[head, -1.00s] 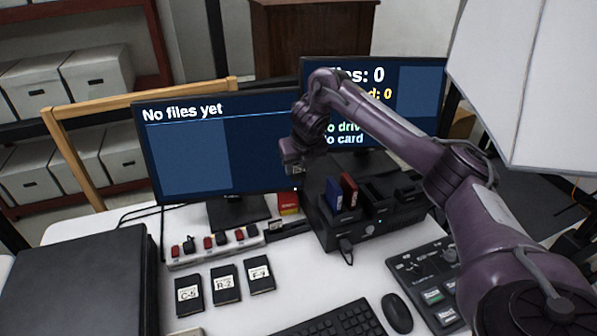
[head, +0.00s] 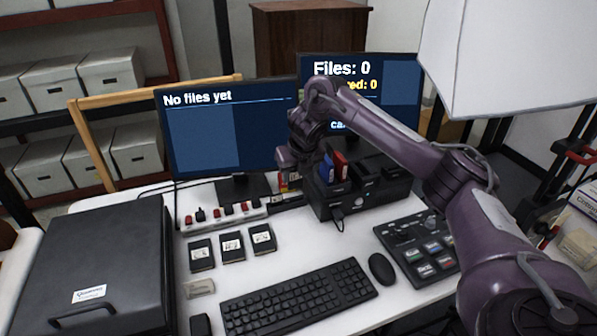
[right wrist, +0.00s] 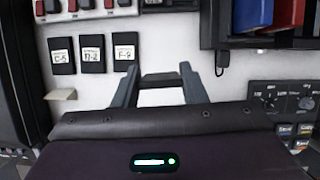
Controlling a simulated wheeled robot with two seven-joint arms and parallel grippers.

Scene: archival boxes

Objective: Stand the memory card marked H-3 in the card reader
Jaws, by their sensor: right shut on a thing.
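My right gripper (head: 290,157) hangs above the back of the desk, just left of the black dock (head: 368,198). In the right wrist view its fingers (right wrist: 160,88) are shut on a thin dark thing (right wrist: 160,78), seen nearly edge-on. I take it for the memory card; no H-3 mark is readable. The dock holds a blue module (head: 327,172) and a red module (head: 341,165) upright, with dark slots to their right. A small black labelled device (right wrist: 170,3) lies left of it; I cannot tell which of them is the card reader. My left gripper is not in view.
Several labelled black cards lie in a row, among them C-5 (right wrist: 61,56) and F-9 (right wrist: 125,52). A power strip (head: 225,215) lies behind them. A keyboard (head: 298,297), mouse (head: 381,268) and button panel (head: 420,248) stand in front. Two monitors, one reading "No files yet" (head: 230,128), stand behind.

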